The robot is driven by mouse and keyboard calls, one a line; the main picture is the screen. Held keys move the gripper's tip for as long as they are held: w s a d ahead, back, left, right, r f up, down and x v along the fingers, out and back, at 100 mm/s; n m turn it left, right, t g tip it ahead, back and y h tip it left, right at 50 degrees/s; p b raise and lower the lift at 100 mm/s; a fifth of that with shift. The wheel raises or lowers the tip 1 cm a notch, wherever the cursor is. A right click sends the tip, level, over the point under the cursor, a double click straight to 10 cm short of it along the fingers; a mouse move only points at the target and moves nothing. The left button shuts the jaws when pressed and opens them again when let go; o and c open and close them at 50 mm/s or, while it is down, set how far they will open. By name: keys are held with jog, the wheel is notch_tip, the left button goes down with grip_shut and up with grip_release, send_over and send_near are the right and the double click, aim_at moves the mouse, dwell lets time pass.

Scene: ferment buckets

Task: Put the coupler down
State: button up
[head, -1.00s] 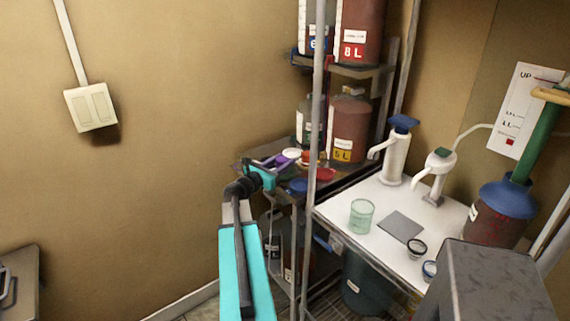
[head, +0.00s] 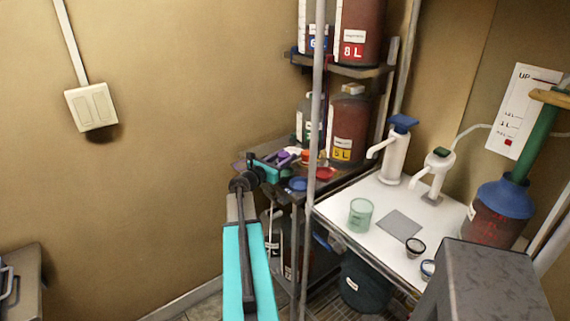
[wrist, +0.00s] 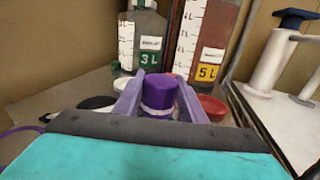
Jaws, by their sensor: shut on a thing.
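My gripper (wrist: 159,96) is shut on a purple coupler (wrist: 159,90) with a pale band round it. In the wrist view the coupler stands roughly upright between two lavender fingers. In the head view my gripper (head: 284,158) is over the dark shelf at mid height, left of the metal post. The coupler's lower end is hidden behind my gripper body, so I cannot tell whether it touches the shelf.
Red lids (wrist: 211,107) and a blue lid (head: 297,184) lie near my gripper on the shelf (wrist: 62,99). Behind stand a 3 L bottle (wrist: 146,45) and a 5 L bottle (wrist: 208,45). A metal post (head: 316,120) rises to the right. A white worktop (head: 380,213) lies beyond it.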

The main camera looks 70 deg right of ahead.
jog(key=shift+f+p, duration=0.4)
jog(key=shift+f, duration=1.2)
jog(key=shift+f, duration=0.2)
jog(key=o, duration=1.1)
jog(key=shift+o, duration=0.2)
jog(key=shift+r, duration=0.25)
jog(key=b+v, duration=0.3)
jog(key=v, duration=0.9)
jog(key=shift+a, duration=0.1)
